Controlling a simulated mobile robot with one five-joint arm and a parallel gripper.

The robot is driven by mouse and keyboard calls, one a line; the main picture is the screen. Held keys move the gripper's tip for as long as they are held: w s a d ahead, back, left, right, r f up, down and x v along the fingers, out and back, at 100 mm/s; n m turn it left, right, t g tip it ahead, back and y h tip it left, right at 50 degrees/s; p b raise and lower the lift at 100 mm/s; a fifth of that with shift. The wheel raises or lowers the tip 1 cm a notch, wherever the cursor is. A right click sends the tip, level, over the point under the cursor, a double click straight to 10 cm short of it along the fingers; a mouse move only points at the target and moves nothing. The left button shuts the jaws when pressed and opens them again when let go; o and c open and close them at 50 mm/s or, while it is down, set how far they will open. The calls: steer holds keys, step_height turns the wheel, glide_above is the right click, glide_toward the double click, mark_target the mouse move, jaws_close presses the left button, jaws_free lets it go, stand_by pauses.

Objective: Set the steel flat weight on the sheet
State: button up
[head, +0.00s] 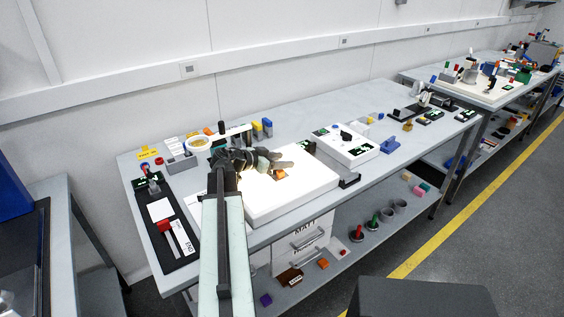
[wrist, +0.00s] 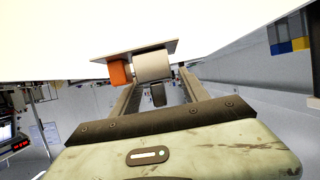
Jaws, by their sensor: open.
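My gripper (head: 272,161) is low over the bright white light panel (head: 308,196) in the head view. In the wrist view my gripper (wrist: 158,84) is open, its two fingers apart. Just beyond the fingertips is a pale grey rounded piece (wrist: 152,66), perhaps the steel flat weight; I cannot tell for sure. It touches a thin brownish-grey sheet (wrist: 110,56), seen nearly edge-on against the glare. An orange block (wrist: 120,72) is beside the pale piece; an orange block also shows by the gripper in the head view (head: 280,174). My gripper hides part of the panel there.
A white roll or ring (head: 198,142) and small blocks are behind my arm. A black board (head: 165,225) with a red-topped item lies left on the bench. A second white box (head: 345,146) stands right of the panel.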

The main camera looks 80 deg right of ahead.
steer(key=shift+r+p, duration=0.3)
steer(key=p+v, duration=0.4)
steer(key=v, duration=0.6)
steer(key=shift+w+a+r, duration=0.15)
steer(key=shift+w+a, duration=0.05)
steer(key=shift+w+a+r, duration=0.1)
steer(key=shift+w+a, duration=0.3)
steer(key=shift+w, duration=0.05)
